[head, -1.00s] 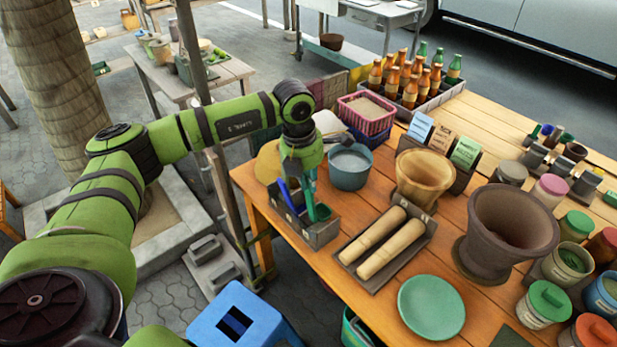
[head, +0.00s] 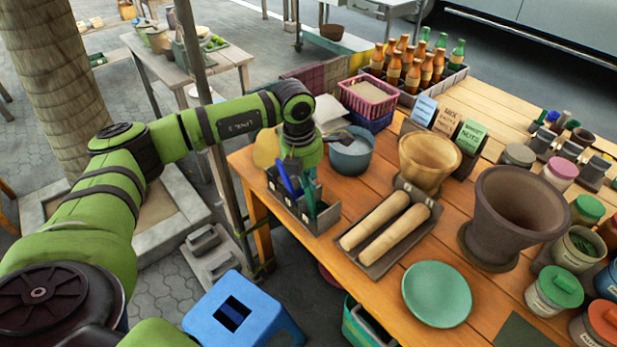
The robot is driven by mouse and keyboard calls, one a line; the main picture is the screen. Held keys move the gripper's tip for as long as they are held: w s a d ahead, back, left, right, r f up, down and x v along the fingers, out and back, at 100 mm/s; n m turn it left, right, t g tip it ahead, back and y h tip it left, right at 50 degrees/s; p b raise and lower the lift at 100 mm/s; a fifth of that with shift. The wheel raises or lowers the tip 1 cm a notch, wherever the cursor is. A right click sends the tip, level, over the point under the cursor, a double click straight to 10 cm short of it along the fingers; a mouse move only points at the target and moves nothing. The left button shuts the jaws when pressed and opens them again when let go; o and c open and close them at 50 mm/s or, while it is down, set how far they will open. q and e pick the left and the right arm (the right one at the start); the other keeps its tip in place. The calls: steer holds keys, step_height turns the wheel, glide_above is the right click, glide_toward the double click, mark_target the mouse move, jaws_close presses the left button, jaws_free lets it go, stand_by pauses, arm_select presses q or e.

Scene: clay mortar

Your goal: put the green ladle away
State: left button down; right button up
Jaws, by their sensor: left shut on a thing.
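My left gripper (head: 300,165) points down over a grey divided holder (head: 322,222) at the table's near left corner. It is shut on the handle of what looks like the green ladle (head: 310,192), a green utensil reaching down into the right part of the holder. How deep its lower end sits is hidden by the holder wall. A blue-handled utensil (head: 286,176) stands in the holder just left of it. My right gripper is not in view.
A blue-grey pot (head: 350,156) stands close behind the holder. A tray with two wooden pestles (head: 385,225), a wooden mortar (head: 428,163), a dark clay mortar (head: 510,225) and a green plate (head: 437,295) lie to the right. A blue stool (head: 240,315) stands below the table's left side.

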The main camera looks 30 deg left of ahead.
arm_select(q)
steer(key=c, duration=1.2)
jaws_free()
steer(key=shift+c, duration=0.2)
